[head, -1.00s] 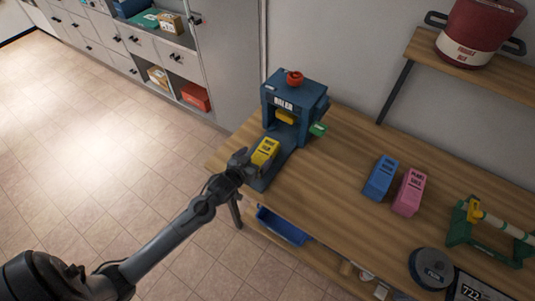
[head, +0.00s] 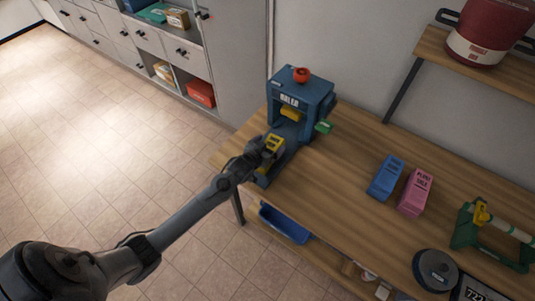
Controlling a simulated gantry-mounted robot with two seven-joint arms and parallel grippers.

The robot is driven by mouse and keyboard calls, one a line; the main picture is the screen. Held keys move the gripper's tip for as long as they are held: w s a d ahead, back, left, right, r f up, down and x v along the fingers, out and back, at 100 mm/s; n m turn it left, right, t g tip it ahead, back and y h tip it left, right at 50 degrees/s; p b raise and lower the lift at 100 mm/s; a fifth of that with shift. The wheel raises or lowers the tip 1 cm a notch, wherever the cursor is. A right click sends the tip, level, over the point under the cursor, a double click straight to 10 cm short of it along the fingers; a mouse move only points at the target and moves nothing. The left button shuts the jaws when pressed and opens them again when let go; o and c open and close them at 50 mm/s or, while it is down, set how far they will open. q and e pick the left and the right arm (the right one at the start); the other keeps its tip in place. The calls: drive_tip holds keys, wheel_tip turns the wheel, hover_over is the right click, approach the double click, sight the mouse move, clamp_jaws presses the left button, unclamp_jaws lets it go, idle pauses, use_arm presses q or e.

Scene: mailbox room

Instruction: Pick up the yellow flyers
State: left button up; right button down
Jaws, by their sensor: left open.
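The yellow flyers (head: 274,142) are a small yellow bundle with dark print, lying on the front tray of the blue baler (head: 300,97) on the wooden table. My left gripper (head: 266,150) comes in from the left and is at the near left side of the yellow bundle, partly covering it. Its jaws are open around or just beside the bundle; I cannot tell which. My right gripper is not in view.
A blue bundle (head: 386,178) and a pink bundle (head: 415,193) stand on the table (head: 335,190) to the right. A green holder with a roll (head: 490,235) and a dark round tin (head: 436,270) are farther right. A shelf with a red pot (head: 487,32) hangs above.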

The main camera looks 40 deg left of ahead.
use_arm(q)
drive_tip(key=shift+r, duration=0.1)
drive_tip(key=c, duration=1.6)
